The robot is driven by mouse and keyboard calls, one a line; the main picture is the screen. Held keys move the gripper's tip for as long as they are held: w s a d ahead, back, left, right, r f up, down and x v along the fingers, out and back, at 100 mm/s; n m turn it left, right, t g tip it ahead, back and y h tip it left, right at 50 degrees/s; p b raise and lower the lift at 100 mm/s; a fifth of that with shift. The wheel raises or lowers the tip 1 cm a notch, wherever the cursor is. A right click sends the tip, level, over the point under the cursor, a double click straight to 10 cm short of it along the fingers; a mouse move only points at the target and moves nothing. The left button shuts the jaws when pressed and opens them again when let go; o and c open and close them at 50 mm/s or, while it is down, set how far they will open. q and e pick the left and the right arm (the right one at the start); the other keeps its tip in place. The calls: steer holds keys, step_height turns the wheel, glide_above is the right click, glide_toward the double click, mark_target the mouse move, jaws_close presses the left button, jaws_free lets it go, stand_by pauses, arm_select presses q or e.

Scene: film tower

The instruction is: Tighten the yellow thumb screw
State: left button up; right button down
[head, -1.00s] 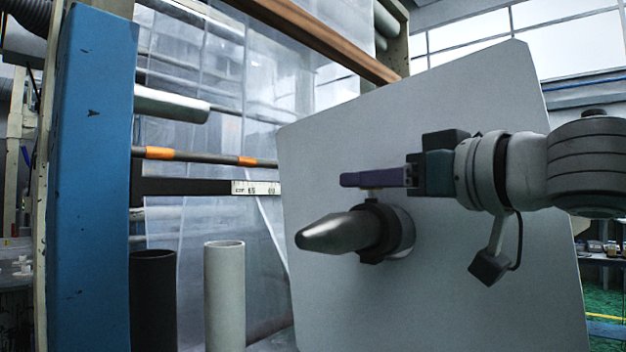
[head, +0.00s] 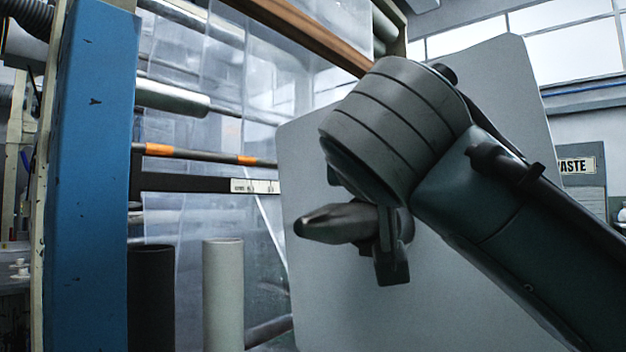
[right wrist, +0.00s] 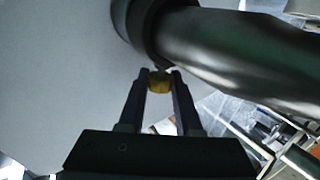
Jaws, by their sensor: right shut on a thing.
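The yellow thumb screw (right wrist: 160,84) shows in the right wrist view, under the black collar (right wrist: 149,24) around a dark metal shaft (right wrist: 235,50). My right gripper (right wrist: 161,76) has one finger on each side of the screw and is shut on it. In the head view the shaft (head: 335,222) sticks out to the left from a grey panel (head: 312,165). My right arm covers the screw, the right fingers and most of the collar there. My left gripper is not in view.
A blue post (head: 92,180) stands at the left. A black tube (head: 152,300) and a pale tube (head: 223,295) stand upright beside it. Clear film (head: 240,60) hangs behind. A roller with orange bands (head: 205,155) lies left of the panel.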

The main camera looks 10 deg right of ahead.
steer(key=m+g+h+b, duration=0.1)
steer(key=m+g+h, duration=0.1)
steer(key=m+h, duration=0.1)
steer(key=shift+f+h+b, duration=0.2)
steer(key=shift+h+b, duration=0.15)
steer(key=shift+h, duration=0.25)
steer(key=shift+r+m+g+h+b, duration=0.1)
steer(key=shift+m+g+h+b, duration=0.3)
steer(key=shift+m+g+h, duration=0.5)
steer(key=shift+h, duration=0.3)
steer(key=c, duration=0.6)
jaws_free()
steer(key=shift+r, duration=0.1)
